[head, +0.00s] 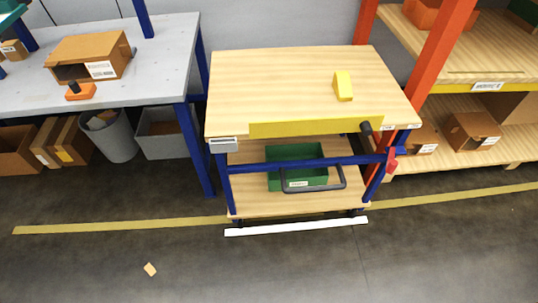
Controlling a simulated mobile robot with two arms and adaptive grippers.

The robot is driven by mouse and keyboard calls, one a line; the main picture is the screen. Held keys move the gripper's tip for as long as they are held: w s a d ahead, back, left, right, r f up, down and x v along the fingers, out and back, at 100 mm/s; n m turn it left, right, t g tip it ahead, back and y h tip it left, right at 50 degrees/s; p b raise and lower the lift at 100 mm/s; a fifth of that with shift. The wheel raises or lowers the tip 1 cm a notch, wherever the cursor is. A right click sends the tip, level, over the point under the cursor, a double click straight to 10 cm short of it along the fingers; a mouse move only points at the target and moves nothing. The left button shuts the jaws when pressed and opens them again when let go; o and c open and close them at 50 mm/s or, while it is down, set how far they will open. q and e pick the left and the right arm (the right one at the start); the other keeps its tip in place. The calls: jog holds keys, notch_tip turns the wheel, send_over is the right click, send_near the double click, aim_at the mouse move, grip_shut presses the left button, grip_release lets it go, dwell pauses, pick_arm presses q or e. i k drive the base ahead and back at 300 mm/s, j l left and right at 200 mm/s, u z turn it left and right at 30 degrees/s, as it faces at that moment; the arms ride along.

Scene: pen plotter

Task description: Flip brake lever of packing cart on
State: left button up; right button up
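The packing cart (290,90) stands in the middle of the head view, with a light wooden top, a lower wooden shelf and a blue frame. A yellow strip (310,127) runs along its front edge. A black knob-like part (366,127) sticks out at the strip's right end. A small red part (391,161) sits at the right end of the blue front crossbar (290,164). Either could be the brake lever; I cannot tell which, nor its on or off position. Neither of my grippers is in view.
A yellow block (343,86) lies on the cart top. A green crate (297,155) sits on the lower shelf, behind a dark looped handle (314,186). A grey bench (160,75) stands left, orange-framed shelving (480,60) right.

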aim_at(392, 164)
jog(key=z, duration=1.2)
